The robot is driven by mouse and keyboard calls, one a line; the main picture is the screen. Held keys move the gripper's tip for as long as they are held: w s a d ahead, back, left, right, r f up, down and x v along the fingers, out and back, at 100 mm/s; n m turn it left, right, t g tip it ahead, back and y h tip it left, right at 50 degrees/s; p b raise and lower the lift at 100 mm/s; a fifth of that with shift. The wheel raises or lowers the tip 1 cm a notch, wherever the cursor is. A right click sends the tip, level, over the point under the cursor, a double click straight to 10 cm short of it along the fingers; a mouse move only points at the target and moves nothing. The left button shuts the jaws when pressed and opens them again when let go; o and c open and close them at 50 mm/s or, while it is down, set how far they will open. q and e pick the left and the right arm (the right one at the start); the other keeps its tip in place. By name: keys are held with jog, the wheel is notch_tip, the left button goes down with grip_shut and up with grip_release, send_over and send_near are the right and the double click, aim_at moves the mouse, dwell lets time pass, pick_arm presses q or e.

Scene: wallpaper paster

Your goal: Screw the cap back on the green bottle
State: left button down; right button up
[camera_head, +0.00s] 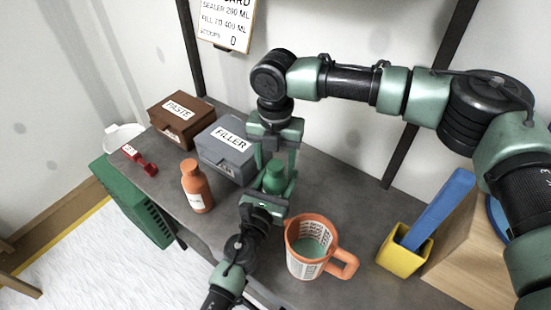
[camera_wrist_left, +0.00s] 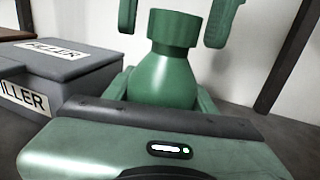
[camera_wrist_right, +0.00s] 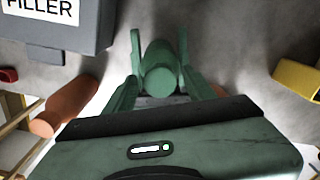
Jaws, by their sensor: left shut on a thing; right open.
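The green bottle (camera_head: 274,184) stands upright near the middle of the table. My left gripper (camera_head: 268,194) is shut around its body from the front. A wide, darker green cap (camera_wrist_left: 174,28) sits on top of the bottle; I cannot tell how tightly it is seated. My right gripper (camera_head: 275,165) points down from above and is open. In the left wrist view its fingers hang on both sides of the cap, with a gap on each side. The right wrist view shows the round cap top (camera_wrist_right: 160,77) between the fingers.
An orange bottle (camera_head: 196,187) and a grey FILLER box (camera_head: 228,150) stand left of the green bottle. An orange mug (camera_head: 307,250) stands close at front right. A yellow holder (camera_head: 404,257) with a blue object is further right. A brown PASTE box (camera_head: 181,121) is behind left.

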grip_shut()
jog(key=m, duration=0.2)
jog(key=shift+m, duration=0.4)
jog(key=m, duration=0.4)
jog(key=shift+o, duration=0.4)
grip_release()
